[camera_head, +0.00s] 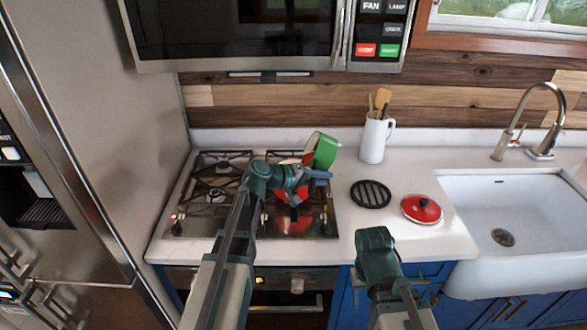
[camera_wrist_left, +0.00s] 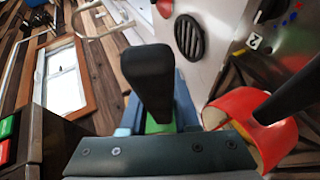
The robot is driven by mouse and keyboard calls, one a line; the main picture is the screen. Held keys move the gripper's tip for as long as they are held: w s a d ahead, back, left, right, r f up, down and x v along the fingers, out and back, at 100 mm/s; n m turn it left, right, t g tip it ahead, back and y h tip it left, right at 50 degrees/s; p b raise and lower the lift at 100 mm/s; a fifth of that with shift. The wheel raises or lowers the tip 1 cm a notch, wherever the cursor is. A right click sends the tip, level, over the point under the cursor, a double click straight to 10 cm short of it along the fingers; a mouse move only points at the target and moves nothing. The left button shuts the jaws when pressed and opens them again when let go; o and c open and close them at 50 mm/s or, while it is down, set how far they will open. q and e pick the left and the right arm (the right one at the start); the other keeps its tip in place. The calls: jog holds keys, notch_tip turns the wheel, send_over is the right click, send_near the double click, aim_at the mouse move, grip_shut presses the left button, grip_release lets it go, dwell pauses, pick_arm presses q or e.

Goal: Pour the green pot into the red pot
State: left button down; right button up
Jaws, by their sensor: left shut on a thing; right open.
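The green pot (camera_head: 322,150) is tipped over and held up above the right part of the stove. My left gripper (camera_head: 318,176) is shut on it; a patch of green (camera_wrist_left: 157,123) shows past the black finger in the left wrist view. The red pot (camera_head: 283,191) stands on the stove below, partly hidden by my left arm. The left wrist view shows the red pot (camera_wrist_left: 245,106) at the right, with a tan inside partly visible. Whether anything is flowing between the pots cannot be seen. My right gripper (camera_head: 376,243) is open, low before the counter; its fingertips are not clear.
A red lid (camera_head: 421,209) and a black trivet (camera_head: 370,194) lie on the counter right of the stove. A white utensil jug (camera_head: 373,141) stands behind them. The sink (camera_head: 465,190) is at the right. The microwave (camera_head: 240,35) hangs above the stove.

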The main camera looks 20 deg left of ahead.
pick_arm(q)
jog(key=shift+s+a+r+t+h+b, duration=0.1)
jog(key=shift+a+r+t+h+b, duration=0.35)
jog(key=shift+h+b, duration=0.4)
dwell(0.4)
jog(key=shift+s+a+r+n+t+h+b, duration=0.1)
jog(key=shift+s+a+n+t+h+b, duration=0.15)
jog(key=shift+a+b, duration=0.35)
jog(key=shift+s+a+r+n+t+h+b, duration=0.1)
jog(key=shift+a+n+t+h+b, duration=0.2)
jog(key=shift+b, duration=0.35)
jog(key=shift+s+a+r+n+t+h+b, duration=0.15)
jog(key=shift+a+n+t+h+b, duration=0.3)
jog(key=shift+b, duration=0.65)
jog(key=shift+s+a+r+n+t+h+b, duration=0.1)
jog(key=shift+a+r+t+h+b, duration=0.3)
jog(key=shift+b, duration=0.65)
dwell(0.3)
